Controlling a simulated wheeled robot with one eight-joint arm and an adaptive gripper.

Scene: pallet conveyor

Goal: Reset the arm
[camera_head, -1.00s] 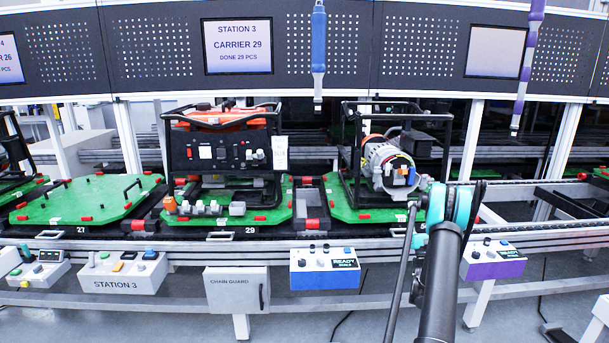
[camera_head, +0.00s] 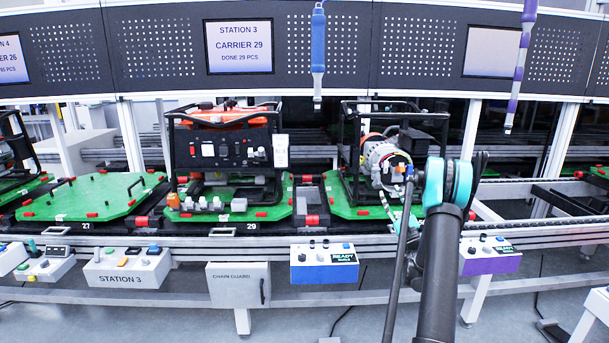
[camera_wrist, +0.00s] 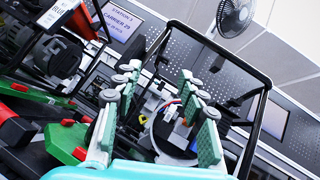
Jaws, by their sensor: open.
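My arm (camera_head: 438,245) rises at the right of the head view, in front of the conveyor. Its upper end overlaps the right edge of the generator on the right-hand green pallet. My gripper (camera_wrist: 159,92) shows in the wrist view with its two green-padded fingers spread apart and nothing held between them. In that view the framed generator (camera_wrist: 165,125) lies behind and between the fingers. The wrist view is tilted. In the head view my gripper cannot be made out behind the arm.
Green pallets (camera_head: 85,198) stand along the conveyor. Carrier 29 bears an orange-topped generator (camera_head: 222,150). A blue tool (camera_head: 318,45) and a purple tool (camera_head: 522,60) hang above.

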